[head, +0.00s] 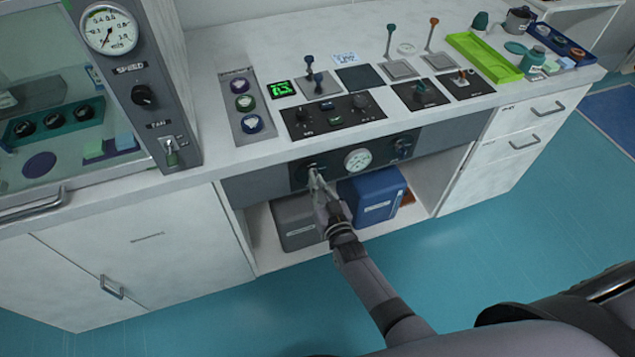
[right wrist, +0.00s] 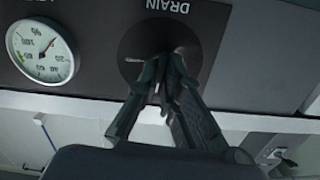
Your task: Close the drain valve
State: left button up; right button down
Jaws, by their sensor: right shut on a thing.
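The drain valve is a dark round knob on the black panel under the bench top. In the right wrist view it shows as a dark disc (right wrist: 140,38) below the label "DRAIN", which appears upside down there. My right gripper (right wrist: 166,62) has its fingertips together at the middle of the disc and is shut on the valve's handle. The fingers hide most of the handle, so its angle is hard to tell. In the head view my right gripper (head: 316,174) reaches the left end of the panel (head: 335,166). My left gripper is not in view.
A round white gauge (head: 358,160) sits beside the drain valve, with another dark knob (head: 403,147) farther right. Below are a grey box (head: 294,222) and a blue box (head: 372,197) in an open bay. The bench top above holds control panels and levers. The floor in front is clear.

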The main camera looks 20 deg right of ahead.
jog(key=shift+n, duration=0.5)
jog(key=c, duration=1.8)
grip_release()
jog(key=shift+o, duration=0.2)
jog(key=s, duration=1.2)
jog(key=shift+d, duration=0.2)
jog(key=shift+f, duration=0.1)
